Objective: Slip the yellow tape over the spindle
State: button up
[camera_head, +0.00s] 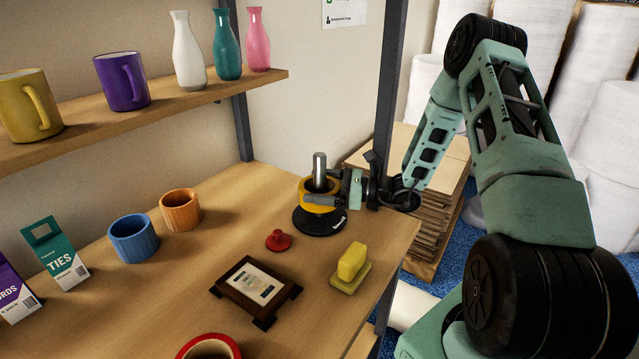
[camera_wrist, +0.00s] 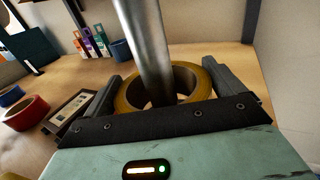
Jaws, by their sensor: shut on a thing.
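The yellow tape (camera_head: 304,190) is a ring around the upright metal spindle (camera_head: 319,170), whose top stands out above it. The spindle rises from a round black base (camera_head: 316,223) near the right end of the bench. My gripper (camera_head: 322,191) comes in from the right and is shut on the tape, one finger on each side. In the wrist view the tape (camera_wrist: 196,82) sits between the fingers, and the spindle (camera_wrist: 147,45) passes into its hole. The tape is low, close to the base; I cannot tell whether it touches it.
A red knobbed thing (camera_head: 278,240), a dark framed card (camera_head: 255,290) and a yellow block on a dish (camera_head: 352,262) lie in front. A red tape roll (camera_head: 208,346), cups (camera_head: 133,238) and boxes stand further left. A steel shelf post (camera_head: 390,90) rises behind.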

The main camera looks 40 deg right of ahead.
aim_at(319, 162)
jog(key=shift+f+b, duration=1)
jog(key=shift+f, duration=0.75)
jog(key=o, duration=0.7)
jog(key=shift+r, duration=0.1)
jog(key=shift+r+p, duration=4.1)
jog(key=shift+r, duration=0.9)
jog(key=shift+f, duration=0.1)
